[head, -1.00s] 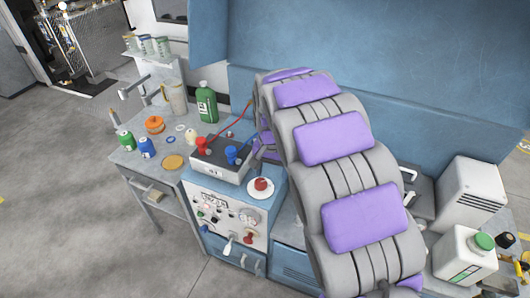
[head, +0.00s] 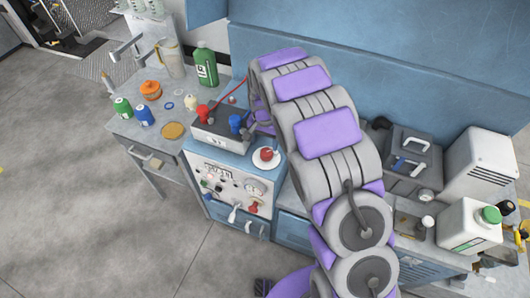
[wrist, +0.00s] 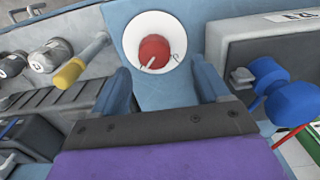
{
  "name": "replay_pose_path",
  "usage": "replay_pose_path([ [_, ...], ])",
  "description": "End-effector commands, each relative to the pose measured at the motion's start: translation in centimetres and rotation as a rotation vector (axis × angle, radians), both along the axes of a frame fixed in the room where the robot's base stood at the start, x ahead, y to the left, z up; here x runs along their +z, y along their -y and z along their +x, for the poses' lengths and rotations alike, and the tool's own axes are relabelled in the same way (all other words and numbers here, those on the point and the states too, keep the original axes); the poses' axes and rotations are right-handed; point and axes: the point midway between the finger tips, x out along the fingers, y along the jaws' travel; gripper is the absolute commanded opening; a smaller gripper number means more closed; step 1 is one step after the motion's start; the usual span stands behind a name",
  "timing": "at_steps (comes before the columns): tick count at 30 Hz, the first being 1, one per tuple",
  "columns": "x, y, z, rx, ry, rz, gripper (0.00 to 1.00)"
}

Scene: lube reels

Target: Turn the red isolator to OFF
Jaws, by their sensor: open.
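The red isolator (head: 267,154) is a round red knob on a white disc, on top of the blue cabinet beside the battery-like box. In the wrist view the red knob (wrist: 153,52) sits inside its white ring, with a pale pointer mark across its lower left. No OFF label is readable. My gripper (wrist: 162,86) is open, its two blue-grey fingers apart on either side, below the knob in the picture. Nothing is seen between the fingers, and I cannot tell whether they touch anything. In the head view my arm hides most of the gripper.
A box with red (head: 203,113) and blue (head: 237,124) clamps stands beside the knob. The cabinet front (head: 228,187) carries gauges and levers. A yellow-ended handle (wrist: 80,65) shows in the wrist view. A green bottle (head: 206,64) and jars stand on the bench behind left.

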Motion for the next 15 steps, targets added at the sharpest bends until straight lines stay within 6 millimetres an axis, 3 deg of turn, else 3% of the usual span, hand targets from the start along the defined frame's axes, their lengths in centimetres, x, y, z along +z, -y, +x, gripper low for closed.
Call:
replay_pose_path([
  [1, -1.3, 0.2, -0.2, -0.001, -0.008, 0.000, 0.75],
  [6, -4.2, 0.7, -0.2, -0.003, -0.007, 0.005, 0.75],
  [15, -6.6, 0.4, -0.2, -0.002, -0.005, 0.002, 0.75],
])
